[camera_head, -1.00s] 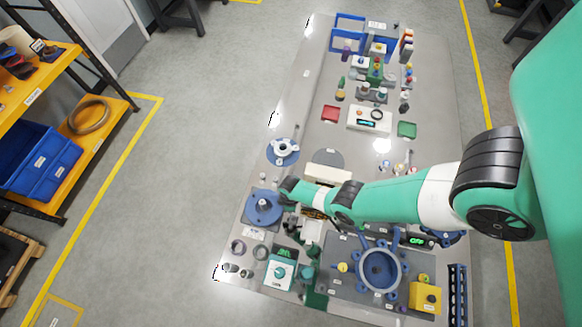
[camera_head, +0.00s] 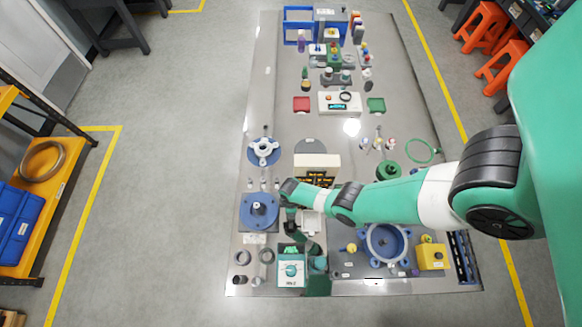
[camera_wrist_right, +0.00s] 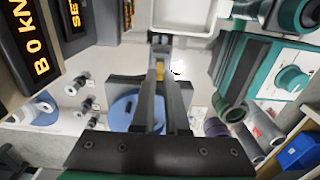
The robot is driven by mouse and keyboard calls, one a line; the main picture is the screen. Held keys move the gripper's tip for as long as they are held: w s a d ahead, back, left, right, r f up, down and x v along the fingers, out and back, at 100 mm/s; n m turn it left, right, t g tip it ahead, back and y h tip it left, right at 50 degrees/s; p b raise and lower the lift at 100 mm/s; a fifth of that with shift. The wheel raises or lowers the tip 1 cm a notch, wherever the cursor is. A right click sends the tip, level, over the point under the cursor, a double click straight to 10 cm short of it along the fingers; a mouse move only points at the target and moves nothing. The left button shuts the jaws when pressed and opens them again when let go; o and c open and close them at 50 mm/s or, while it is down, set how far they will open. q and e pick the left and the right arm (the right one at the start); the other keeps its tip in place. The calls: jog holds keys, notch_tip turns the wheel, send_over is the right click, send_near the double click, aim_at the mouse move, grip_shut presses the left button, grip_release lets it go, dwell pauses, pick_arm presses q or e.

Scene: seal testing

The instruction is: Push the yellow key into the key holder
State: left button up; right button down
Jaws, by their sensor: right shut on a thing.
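In the right wrist view, a small yellow piece, which looks like the yellow key (camera_wrist_right: 160,71), shows at the tips of my right gripper (camera_wrist_right: 161,76). The dark fingers are close together and shut on it. Most of the key is hidden between the fingers. In the head view my right forearm reaches in from the right over the bench, and its wrist covers the gripper and the key. I cannot make out the key holder for certain. My left gripper is not in view.
A white tray (camera_wrist_right: 185,14) lies just beyond the fingertips. A dark display unit stands left in the wrist view, and a teal dial device (camera_head: 290,270) right. A blue disc fixture (camera_head: 259,212), blue ring fixture (camera_head: 372,256) and yellow box (camera_head: 432,257) surround the arm.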

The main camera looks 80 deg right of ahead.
jog(key=shift+f, duration=0.45)
jog(key=shift+f+b, duration=0.3)
jog(key=shift+b, duration=0.2)
jog(key=c, duration=0.8)
grip_release()
jog(key=shift+c, duration=0.2)
jog(key=shift+r, duration=0.15)
notch_tip(320, 180, up, 5)
jog(key=p, duration=0.5)
jog(key=shift+a, duration=0.1)
